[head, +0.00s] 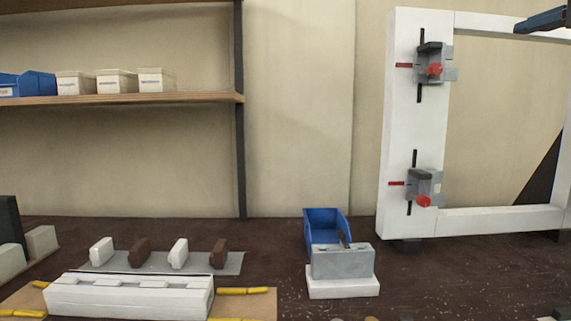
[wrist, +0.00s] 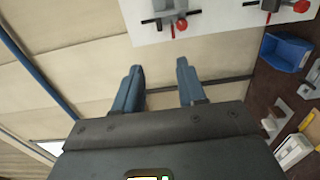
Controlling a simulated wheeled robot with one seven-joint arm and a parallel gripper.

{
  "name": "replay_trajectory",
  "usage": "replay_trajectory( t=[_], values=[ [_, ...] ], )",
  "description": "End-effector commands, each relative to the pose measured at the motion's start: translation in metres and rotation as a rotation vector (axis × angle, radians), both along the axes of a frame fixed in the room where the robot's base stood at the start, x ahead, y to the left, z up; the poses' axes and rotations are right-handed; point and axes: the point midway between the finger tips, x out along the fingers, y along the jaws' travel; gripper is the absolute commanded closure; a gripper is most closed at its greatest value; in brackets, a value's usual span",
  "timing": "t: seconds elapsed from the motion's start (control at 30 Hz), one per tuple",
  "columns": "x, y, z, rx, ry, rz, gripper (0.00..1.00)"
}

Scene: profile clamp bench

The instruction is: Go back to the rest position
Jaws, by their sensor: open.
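My gripper (wrist: 158,80) shows in the wrist view with its two blue fingers apart. Nothing is between them. Behind the fingers is the beige wall. The white profile frame (head: 413,130) stands upright at the right in the head view. It carries an upper clamp (head: 434,60) and a lower clamp (head: 422,185), both grey with red knobs. The frame (wrist: 220,20) and both clamps also show along the top of the wrist view, apart from the fingers. A blue bar-like piece cuts into the head view's top right corner; I cannot tell what it is.
A blue bin (head: 323,221) stands on the dark bench (head: 270,240) behind a grey block on a white base (head: 343,288). A white slotted fixture (head: 130,301) is at the front left, with white and brown pieces behind it. A shelf (head: 120,100) holds small bins.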

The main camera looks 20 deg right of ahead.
Motion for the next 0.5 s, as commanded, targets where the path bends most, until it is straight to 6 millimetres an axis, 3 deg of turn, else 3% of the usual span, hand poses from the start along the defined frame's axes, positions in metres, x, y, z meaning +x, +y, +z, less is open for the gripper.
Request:
replay_trajectory(
  t=[0.5],
  values=[
    [0.013, 0.01, -0.006, 0.171, -0.111, 0.125, 0.6]
  ],
)
